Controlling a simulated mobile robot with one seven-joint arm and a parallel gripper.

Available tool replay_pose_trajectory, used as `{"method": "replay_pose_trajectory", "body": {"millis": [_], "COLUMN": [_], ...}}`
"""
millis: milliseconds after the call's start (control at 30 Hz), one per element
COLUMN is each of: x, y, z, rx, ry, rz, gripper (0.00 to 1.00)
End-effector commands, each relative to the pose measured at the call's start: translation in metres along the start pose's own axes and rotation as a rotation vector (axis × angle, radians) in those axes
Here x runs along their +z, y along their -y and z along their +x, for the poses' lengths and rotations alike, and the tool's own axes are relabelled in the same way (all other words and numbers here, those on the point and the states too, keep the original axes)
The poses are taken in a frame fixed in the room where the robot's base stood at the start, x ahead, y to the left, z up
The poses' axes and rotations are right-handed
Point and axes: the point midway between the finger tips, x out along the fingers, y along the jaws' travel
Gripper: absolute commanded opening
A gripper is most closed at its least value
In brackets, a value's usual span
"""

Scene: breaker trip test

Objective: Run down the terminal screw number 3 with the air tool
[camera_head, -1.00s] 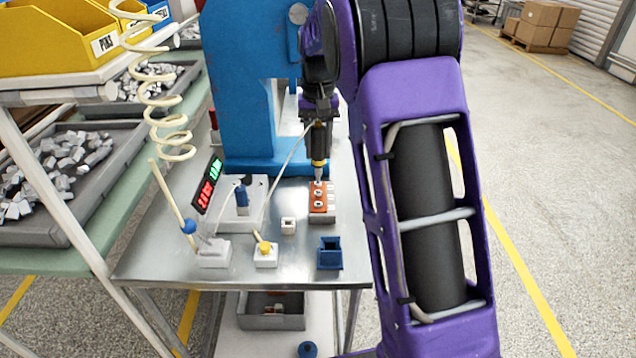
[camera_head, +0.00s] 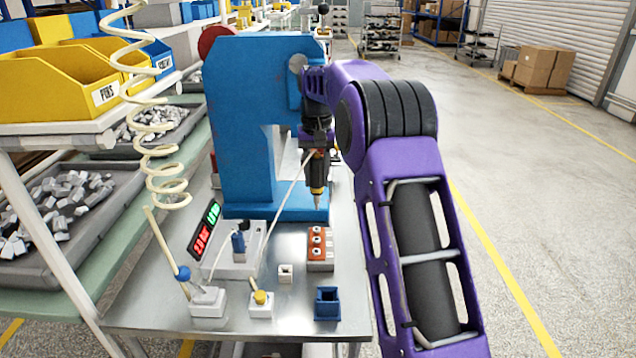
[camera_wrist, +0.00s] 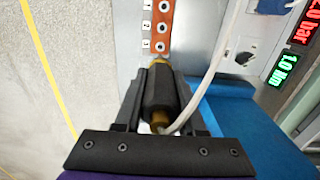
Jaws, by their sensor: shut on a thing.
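My gripper (camera_head: 317,140) is shut on the air tool (camera_head: 318,172), a black body with a yellow band and thin metal bit pointing down. In the wrist view the tool (camera_wrist: 160,95) lies between the fingers. The orange terminal block (camera_head: 308,243) sits on a grey base on the metal bench. In the wrist view the block (camera_wrist: 153,18) shows labels 1, 2 and 3, each beside a ringed screw. Screw 3 (camera_wrist: 160,46) is the one closest to the tool's nose. In the head view the bit ends above the block's far end, with a visible gap.
A blue press frame (camera_head: 240,120) stands behind the block. A pale hose runs from the tool. On the bench are a blue open box (camera_head: 327,304), a yellow-button box (camera_head: 260,304), a small white block (camera_head: 285,274), a lever box (camera_head: 207,302) and a lit display (camera_head: 204,230).

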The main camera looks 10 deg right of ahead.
Motion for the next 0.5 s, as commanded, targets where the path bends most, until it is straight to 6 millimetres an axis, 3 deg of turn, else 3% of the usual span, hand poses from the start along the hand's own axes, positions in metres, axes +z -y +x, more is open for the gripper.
{"method": "replay_pose_trajectory", "body": {"millis": [500], "x": [-0.001], "y": [0.000], "z": [0.045], "rx": [-0.001], "ry": [-0.001], "rz": [0.002], "gripper": [0.00]}}
